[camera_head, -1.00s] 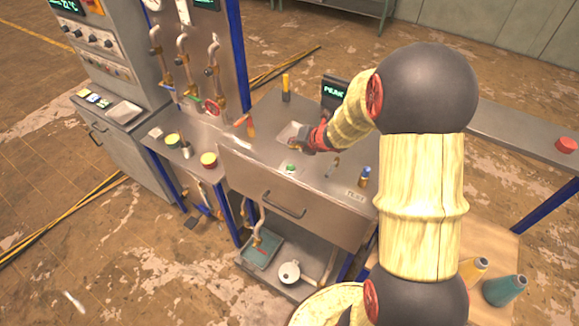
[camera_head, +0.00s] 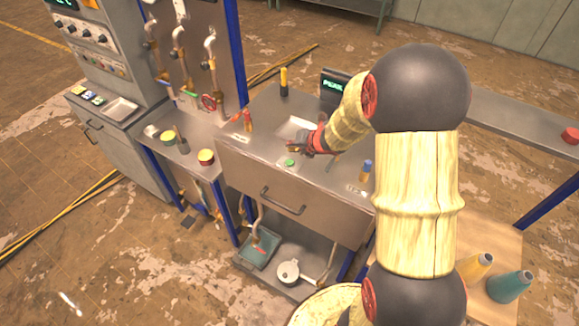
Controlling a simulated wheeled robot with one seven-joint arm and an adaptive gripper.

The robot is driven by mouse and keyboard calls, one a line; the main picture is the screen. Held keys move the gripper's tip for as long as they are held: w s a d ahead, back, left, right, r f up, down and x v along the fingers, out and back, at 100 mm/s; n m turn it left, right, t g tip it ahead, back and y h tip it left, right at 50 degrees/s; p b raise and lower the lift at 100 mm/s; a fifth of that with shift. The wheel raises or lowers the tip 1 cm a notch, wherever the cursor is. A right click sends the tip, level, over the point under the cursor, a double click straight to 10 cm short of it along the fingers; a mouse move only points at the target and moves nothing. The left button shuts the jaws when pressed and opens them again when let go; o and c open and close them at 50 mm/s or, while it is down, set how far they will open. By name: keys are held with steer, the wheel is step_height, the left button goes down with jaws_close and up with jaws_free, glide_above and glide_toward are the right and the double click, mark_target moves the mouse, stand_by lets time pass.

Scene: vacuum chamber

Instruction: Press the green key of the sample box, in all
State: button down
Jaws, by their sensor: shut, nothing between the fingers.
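The sample box is the metal cabinet (camera_head: 262,178) with a drawer-like front and a handle, in the middle of the view. Its green key (camera_head: 290,162) is a small round button on the top surface near the front edge. My gripper (camera_head: 293,146) is shut and empty, just above and behind the key in the picture. A gap between its tips and the key seems to show, but the height is hard to judge. The key is fully visible. A shallow recess (camera_head: 291,126) in the top is partly hidden by my gripper.
A small display (camera_head: 333,88) and a yellow-handled tool (camera_head: 284,84) stand at the back of the top. A blue-capped item (camera_head: 366,170) stands at the front right. A red valve wheel (camera_head: 209,102) is further left.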

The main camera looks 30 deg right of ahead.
mark_target(292, 161)
steer(key=shift+f+b, duration=1.65)
steer(key=shift+f, duration=0.5)
steer(key=shift+f, duration=0.15)
steer(key=shift+f+b, duration=0.25)
steer(key=shift+b, duration=0.2)
steer(key=shift+f+b, duration=0.45)
steer(key=shift+b, duration=0.05)
stand_by(0.5)
steer(key=shift+r+p, duration=0.75)
steer(key=shift+r, duration=0.15)
step_height(292, 161, up, 5)
steer(key=p, duration=0.4)
